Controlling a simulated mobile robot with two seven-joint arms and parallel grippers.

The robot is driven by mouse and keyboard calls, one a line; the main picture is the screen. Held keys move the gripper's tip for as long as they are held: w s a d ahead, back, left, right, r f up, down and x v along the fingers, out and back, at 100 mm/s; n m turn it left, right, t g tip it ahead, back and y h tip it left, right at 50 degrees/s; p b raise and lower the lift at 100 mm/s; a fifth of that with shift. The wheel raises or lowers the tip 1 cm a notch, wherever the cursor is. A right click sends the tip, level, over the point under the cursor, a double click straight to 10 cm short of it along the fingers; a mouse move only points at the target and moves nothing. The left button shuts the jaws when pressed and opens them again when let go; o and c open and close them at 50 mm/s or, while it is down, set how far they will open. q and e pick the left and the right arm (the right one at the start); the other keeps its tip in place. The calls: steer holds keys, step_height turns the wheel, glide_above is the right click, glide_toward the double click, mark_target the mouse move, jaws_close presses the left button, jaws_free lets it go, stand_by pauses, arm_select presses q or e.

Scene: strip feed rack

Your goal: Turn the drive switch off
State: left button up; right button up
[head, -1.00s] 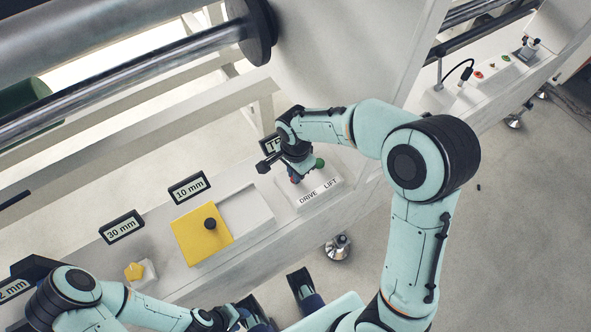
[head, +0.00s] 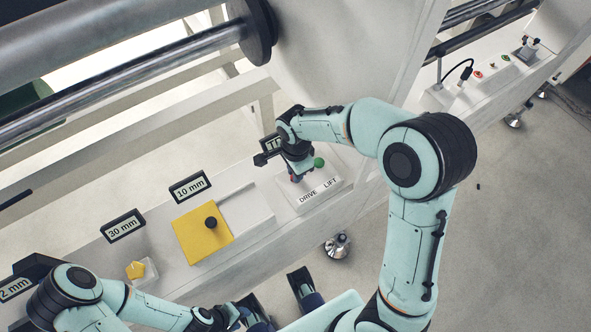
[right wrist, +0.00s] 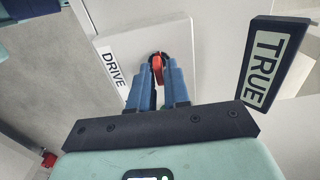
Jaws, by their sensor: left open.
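The drive switch, a red handle (right wrist: 158,68) on a black round base, sits on a pale panel beside the DRIVE label (right wrist: 115,70). My right gripper (right wrist: 158,75) has its two blue fingers on either side of the red handle and appears closed on it. In the head view the right gripper (head: 297,176) points down at the panel above the DRIVE LIFT label (head: 319,191) and mostly hides the switch. My left gripper (head: 278,301) is open and empty at the bottom of the head view, away from the panel.
A green knob (head: 319,162) stands close to the right gripper. A TRUE sign (right wrist: 266,62) stands beside the panel. A yellow plate (head: 202,233) with a black knob lies to the left, near the 10 mm (head: 190,187) and 30 mm (head: 122,226) signs. Rollers (head: 110,98) run above.

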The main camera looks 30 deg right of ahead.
steer(key=shift+o, duration=0.8)
step_height(320, 180, up, 13)
steer(key=p, duration=0.2)
steer(key=shift+r, duration=0.2)
